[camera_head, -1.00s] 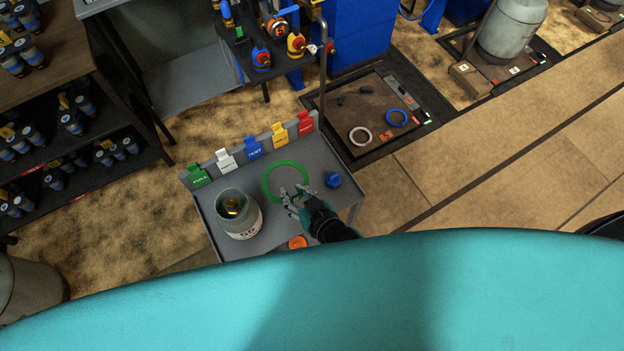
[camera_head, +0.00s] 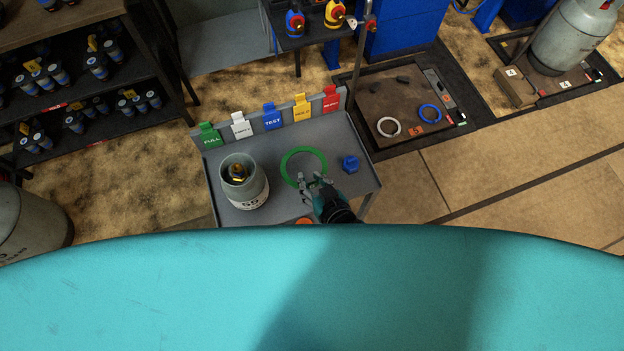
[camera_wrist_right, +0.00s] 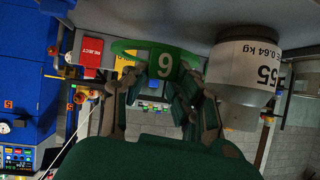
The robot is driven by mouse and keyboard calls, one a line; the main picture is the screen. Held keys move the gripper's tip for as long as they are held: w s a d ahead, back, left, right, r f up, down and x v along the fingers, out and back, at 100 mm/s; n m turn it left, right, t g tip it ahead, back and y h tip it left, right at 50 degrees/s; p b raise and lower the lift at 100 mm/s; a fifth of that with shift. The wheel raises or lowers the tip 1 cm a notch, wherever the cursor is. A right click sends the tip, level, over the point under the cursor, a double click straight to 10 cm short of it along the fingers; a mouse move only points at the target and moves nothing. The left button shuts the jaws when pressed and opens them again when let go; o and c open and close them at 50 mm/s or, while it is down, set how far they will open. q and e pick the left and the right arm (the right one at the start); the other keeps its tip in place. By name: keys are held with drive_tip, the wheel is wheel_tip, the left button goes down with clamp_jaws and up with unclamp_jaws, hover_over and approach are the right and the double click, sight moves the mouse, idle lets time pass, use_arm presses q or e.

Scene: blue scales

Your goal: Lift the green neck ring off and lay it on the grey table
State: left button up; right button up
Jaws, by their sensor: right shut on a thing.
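The green neck ring (camera_head: 283,169) is at the middle of the grey table (camera_head: 222,156), clear of the grey cylinder (camera_head: 258,192) marked 55. My right gripper (camera_head: 313,182) is at the ring's near edge, shut on it. In the right wrist view my gripper (camera_wrist_right: 155,88) has its fingers at the ring's numbered tab (camera_wrist_right: 163,66). I cannot tell whether the ring touches the tabletop. The cylinder stands upright on the table's left side, with a brass valve (camera_head: 239,172) in its open top. My left gripper is not in view.
A blue cap (camera_head: 350,163) lies right of the ring. An orange piece (camera_head: 304,220) is at the near edge, partly hidden. Coloured label cards (camera_head: 270,117) line the back edge. A floor mat (camera_head: 395,97) beyond the table holds a white ring and a blue ring.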

wheel_tip(320, 180, down, 2)
drive_tip(key=shift+f+b, duration=0.1)
drive_tip(key=shift+b, duration=0.7)
drive_tip(key=shift+f+b, duration=0.8)
drive_tip(key=shift+b, duration=0.05)
drive_tip(key=shift+f+b, duration=0.7)
drive_tip(key=shift+f, duration=0.75)
drive_tip(key=o, duration=0.9)
drive_tip(key=shift+r, duration=0.1)
